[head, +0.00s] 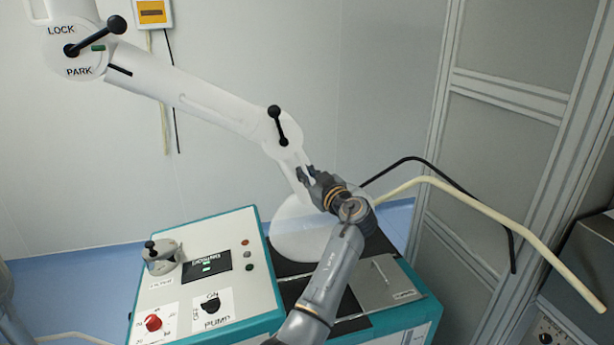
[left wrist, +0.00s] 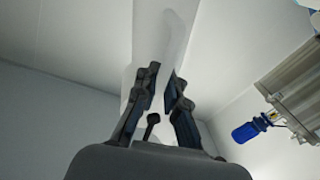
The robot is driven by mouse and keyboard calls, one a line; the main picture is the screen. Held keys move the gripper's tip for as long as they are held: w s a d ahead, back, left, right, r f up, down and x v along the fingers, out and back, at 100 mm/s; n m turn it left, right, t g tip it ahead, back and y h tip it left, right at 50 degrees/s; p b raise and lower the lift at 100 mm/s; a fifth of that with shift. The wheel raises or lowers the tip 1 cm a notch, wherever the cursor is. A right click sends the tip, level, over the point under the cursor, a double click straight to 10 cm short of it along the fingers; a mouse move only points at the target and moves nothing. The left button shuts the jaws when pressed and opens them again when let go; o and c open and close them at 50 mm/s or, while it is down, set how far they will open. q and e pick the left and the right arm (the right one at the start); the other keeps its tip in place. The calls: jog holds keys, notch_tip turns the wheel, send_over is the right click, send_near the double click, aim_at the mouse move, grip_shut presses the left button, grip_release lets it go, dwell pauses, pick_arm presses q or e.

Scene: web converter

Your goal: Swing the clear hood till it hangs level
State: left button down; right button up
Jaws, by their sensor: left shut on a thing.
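The clear hood (head: 290,238) is a pale, see-through dome low over the machine in the head view. It hangs at the lower end of a white jointed arm (head: 185,95), and my left arm hides its right part. How level its rim is, I cannot tell. My left gripper (head: 307,176) is shut on the slim white neck (head: 291,172) above the hood. In the left wrist view my fingers (left wrist: 163,88) stand on either side of a white piece (left wrist: 165,45), with a black lever (left wrist: 152,122) between them. My right gripper is not in view.
A teal-edged machine (head: 254,300) with a control panel, red knob (head: 153,322) and pump switch (head: 210,304) stands below. The white arm has black levers at its LOCK/PARK joint (head: 75,52) and elbow (head: 279,125). Black and cream hoses (head: 480,205) stick out at right, before a framed partition.

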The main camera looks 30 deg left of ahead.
pick_arm(q)
jog(key=f+m+b, duration=0.1)
jog(key=s+a+m+b, duration=0.1)
jog(key=b, duration=0.1)
jog(key=shift+s+a+f+m+y, duration=0.1)
jog(key=shift+s+f+m+y, duration=0.2)
jog(key=shift+f, duration=0.05)
jog(key=shift+s+a+m+b, duration=0.25)
jog(key=shift+s+m+b, duration=0.05)
jog(key=shift+m+b, duration=0.25)
jog(key=shift+r+t, duration=0.15)
jog(key=shift+t, duration=0.25)
jog(key=c, duration=1.4)
grip_release()
jog(key=shift+s+r, duration=0.1)
jog(key=shift+s, duration=0.05)
jog(key=v, duration=1.2)
